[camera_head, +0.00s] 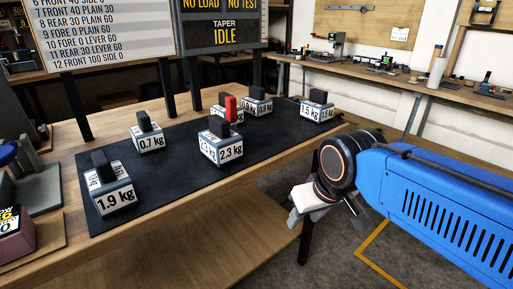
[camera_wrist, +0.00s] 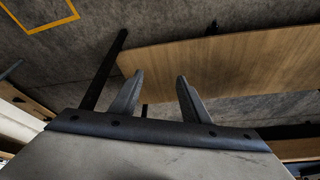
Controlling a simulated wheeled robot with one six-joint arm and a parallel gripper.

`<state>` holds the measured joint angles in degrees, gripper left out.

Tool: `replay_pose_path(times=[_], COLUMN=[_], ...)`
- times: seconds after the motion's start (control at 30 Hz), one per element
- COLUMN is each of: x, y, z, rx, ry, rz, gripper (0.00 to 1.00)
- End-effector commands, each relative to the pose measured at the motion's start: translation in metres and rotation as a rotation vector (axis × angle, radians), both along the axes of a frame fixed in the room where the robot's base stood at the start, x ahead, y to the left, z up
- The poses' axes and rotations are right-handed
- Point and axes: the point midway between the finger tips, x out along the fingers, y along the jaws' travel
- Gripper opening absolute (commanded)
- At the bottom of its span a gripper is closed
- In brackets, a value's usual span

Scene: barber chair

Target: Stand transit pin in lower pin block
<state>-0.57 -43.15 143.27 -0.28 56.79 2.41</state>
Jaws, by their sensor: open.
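My gripper (camera_head: 298,212) hangs off the right front edge of the workbench (camera_head: 215,206), low and apart from the weights. In the wrist view its two fingers (camera_wrist: 159,77) are spread with nothing between them. I cannot make out a transit pin or a lower pin block in either view. A red upright piece (camera_head: 231,108) shows at the 2.3 kg weight (camera_head: 222,145); I cannot tell whether it belongs to that weight or to one behind it.
Labelled weights stand on a black mat (camera_head: 180,188), including the 1.9 kg (camera_head: 113,196), 0.7 kg (camera_head: 150,140) and 1.5 kg (camera_head: 319,110) ones. A purple block (camera_head: 13,232) sits at far left. Floor in front is open.

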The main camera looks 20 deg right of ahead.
Motion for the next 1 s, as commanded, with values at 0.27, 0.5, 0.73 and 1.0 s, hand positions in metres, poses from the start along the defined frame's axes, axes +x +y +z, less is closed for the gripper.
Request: replay_pose_path(times=[0.27, 0.5, 0.73, 1.0], x=[0.061, 0.119, 0.173, 0.232], y=[0.010, 0.026, 0.045, 0.075], z=[0.095, 0.177, 0.244, 0.307], rx=[0.072, 0.123, 0.153, 0.168], ry=[0.073, 0.141, 0.192, 0.234], rz=[-0.204, -0.429, -0.656, -0.933], gripper=[0.42, 0.42, 0.42, 0.42])
